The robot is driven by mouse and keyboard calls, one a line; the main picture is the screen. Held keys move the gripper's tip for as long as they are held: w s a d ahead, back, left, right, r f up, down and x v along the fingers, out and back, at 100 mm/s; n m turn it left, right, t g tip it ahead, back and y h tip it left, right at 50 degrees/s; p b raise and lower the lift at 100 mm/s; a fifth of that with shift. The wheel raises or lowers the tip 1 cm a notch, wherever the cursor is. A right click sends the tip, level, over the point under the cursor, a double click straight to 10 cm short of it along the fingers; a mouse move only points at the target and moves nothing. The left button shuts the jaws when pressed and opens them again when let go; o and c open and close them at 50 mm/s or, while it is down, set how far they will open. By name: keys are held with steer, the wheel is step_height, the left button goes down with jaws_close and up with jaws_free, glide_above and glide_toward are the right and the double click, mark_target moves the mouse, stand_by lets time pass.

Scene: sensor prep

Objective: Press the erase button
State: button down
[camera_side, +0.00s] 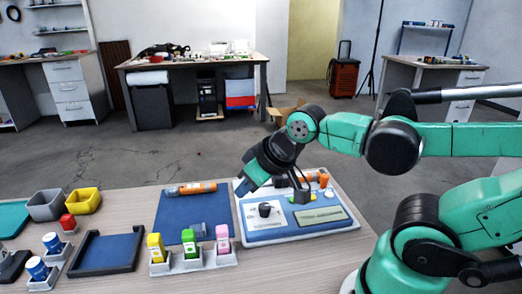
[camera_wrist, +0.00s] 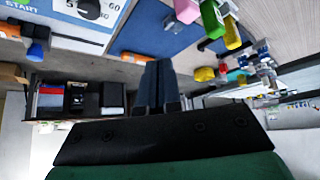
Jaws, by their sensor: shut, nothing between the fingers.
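A white and blue control panel (camera_side: 300,232) lies on the table at the centre right in the side view. It carries a black knob (camera_side: 265,210), a pale green plate (camera_side: 320,215) and a small black upright part (camera_side: 301,196). No erase label can be read, so I cannot tell which part is the erase button. My gripper (camera_side: 248,187) is shut and empty, tilted down over the panel's far left corner. In the wrist view my gripper (camera_wrist: 158,68) shows its fingers together. The panel's knob (camera_wrist: 89,9) and a printed "START" show at upper left there.
A blue mat (camera_side: 172,215) with an orange tube (camera_side: 190,188) lies left of the panel. In front stand yellow, green and pink bottles (camera_side: 222,240) in white holders. A blue tray (camera_side: 108,252) and grey and yellow bins (camera_side: 84,201) are further left.

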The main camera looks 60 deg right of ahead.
steer(key=shift+d, duration=0.1)
steer(key=s+d+r+n+g, duration=0.2)
steer(key=d+n+g, duration=0.1)
steer(key=d, duration=0.5)
steer(key=s+d+r+n+g, duration=0.2)
steer(key=d+n, duration=0.4)
steer(key=d, duration=0.3)
steer(key=shift+s+d+g, duration=0.3)
steer(key=shift+s+g, duration=0.3)
steer(key=shift+g, duration=0.4)
step_height(320, 180, down, 14)
steer(key=shift+d, duration=0.15)
steer(key=shift+f, duration=0.1)
